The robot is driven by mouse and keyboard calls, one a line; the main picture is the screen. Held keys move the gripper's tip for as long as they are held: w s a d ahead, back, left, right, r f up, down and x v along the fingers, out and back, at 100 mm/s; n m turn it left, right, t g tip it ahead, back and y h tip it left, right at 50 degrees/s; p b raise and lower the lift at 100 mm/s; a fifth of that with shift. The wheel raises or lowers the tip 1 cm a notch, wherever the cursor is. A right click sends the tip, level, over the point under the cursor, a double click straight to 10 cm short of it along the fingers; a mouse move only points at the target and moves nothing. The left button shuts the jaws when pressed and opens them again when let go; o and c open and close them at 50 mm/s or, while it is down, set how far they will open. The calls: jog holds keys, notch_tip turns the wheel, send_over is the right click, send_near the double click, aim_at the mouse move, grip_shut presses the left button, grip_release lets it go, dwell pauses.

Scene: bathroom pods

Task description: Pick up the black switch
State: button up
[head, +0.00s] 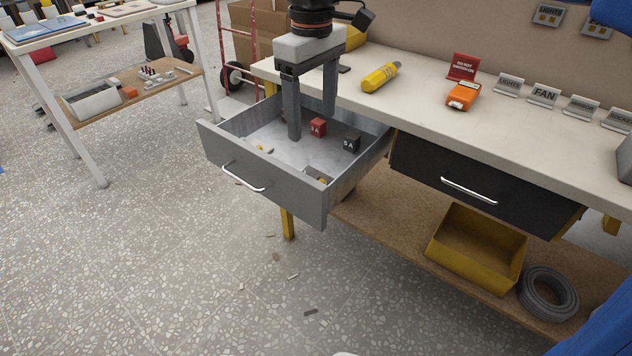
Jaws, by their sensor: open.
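The black switch (352,141) is a small dark block with a white mark, lying in the open grey drawer (262,185) toward its right side. A similar red block (317,127) with a white mark lies to its left.
Small yellowish items (262,148) lie in the drawer. The workbench top (420,104) behind carries a yellow cylinder (380,77), an orange device (463,95) and several label signs. A shut black drawer (478,184) is to the right. The drawer walls surround the fingers.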

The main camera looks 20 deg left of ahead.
aim_at(313, 174)
notch_tip(313, 174, down, 16)
jog(key=shift+w+r, duration=0.1)
jog(key=shift+w, duration=0.05)
dwell(0.6)
jog(key=shift+c, duration=0.6)
jog(key=c, duration=0.6)
jog(key=shift+r, duration=0.1)
